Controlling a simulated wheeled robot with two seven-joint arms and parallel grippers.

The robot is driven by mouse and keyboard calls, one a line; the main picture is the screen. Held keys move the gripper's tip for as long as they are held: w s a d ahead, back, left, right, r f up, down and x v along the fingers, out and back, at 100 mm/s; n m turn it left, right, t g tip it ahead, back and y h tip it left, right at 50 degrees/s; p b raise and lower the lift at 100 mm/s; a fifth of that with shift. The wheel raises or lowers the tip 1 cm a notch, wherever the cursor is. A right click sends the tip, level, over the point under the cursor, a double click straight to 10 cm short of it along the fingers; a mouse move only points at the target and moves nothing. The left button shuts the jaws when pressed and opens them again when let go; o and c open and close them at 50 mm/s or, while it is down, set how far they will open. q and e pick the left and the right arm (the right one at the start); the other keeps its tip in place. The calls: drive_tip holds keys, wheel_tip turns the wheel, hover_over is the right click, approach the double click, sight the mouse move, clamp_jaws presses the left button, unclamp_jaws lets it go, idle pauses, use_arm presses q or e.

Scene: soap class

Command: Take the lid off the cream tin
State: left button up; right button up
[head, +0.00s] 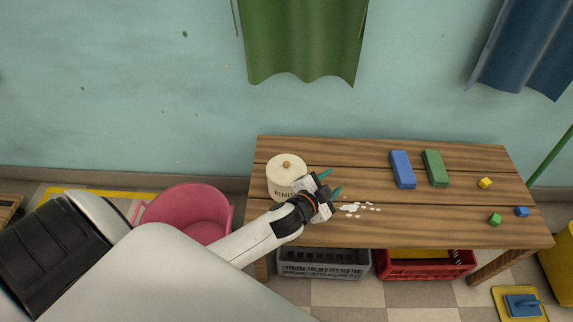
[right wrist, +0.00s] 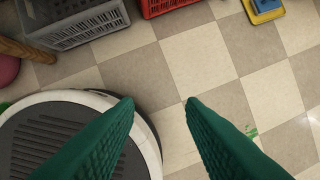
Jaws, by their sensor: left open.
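The cream tin (head: 284,183) stands upright at the left end of the wooden table, with dark lettering on its front. Its lid (head: 287,164), with a small brown knob, sits on top. My left gripper (head: 333,183) is just right of the tin, its two green fingers apart and pointing right, away from it. Nothing shows between the fingers. The gripper covers part of the tin's lower right side. My right gripper (right wrist: 160,101) shows only in the right wrist view, its green fingers apart over the tiled floor, with nothing between them.
White spilled spots (head: 352,208) lie right of my left gripper. A blue block (head: 402,169), a green block (head: 435,168) and small cubes lie farther right on the wooden table (head: 450,225). Grey (head: 322,263) and red (head: 425,265) crates stand below. A pink chair (head: 190,212) stands left.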

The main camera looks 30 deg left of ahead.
use_arm(q)
drive_tip(key=w+d+r+m+t+h, duration=0.1)
drive_tip(key=w+d+r+m+h, duration=0.1)
drive_tip(key=d+r+m+h, duration=0.35)
drive_tip(key=w+d+r+m+h, duration=0.3)
drive_tip(key=r+m+h, duration=0.2)
drive_tip(key=r+m, duration=0.25)
drive_tip(key=m+g+y+b, duration=0.4)
drive_tip(key=m+g+y, duration=0.8)
drive_tip(key=m+g, duration=0.4)
hover_over(286, 163)
drive_tip(key=shift+m+t, duration=0.4)
drive_tip(key=shift+m, duration=0.1)
drive_tip(key=f, duration=0.8)
drive_tip(key=shift+w+f, duration=0.15)
drive_tip(key=shift+w, duration=0.05)
drive_tip(key=shift+f, duration=0.6)
drive_tip(key=f+b, duration=0.1)
drive_tip(key=f, duration=0.3)
drive_tip(key=shift+s+f, duration=0.2)
drive_tip(key=shift+f, duration=0.4)
use_arm(e)
drive_tip(key=v, duration=0.9)
drive_tip(key=shift+w+r+t, duration=0.3)
drive_tip(key=shift+r+t, duration=0.1)
drive_tip(key=shift+r, duration=0.05)
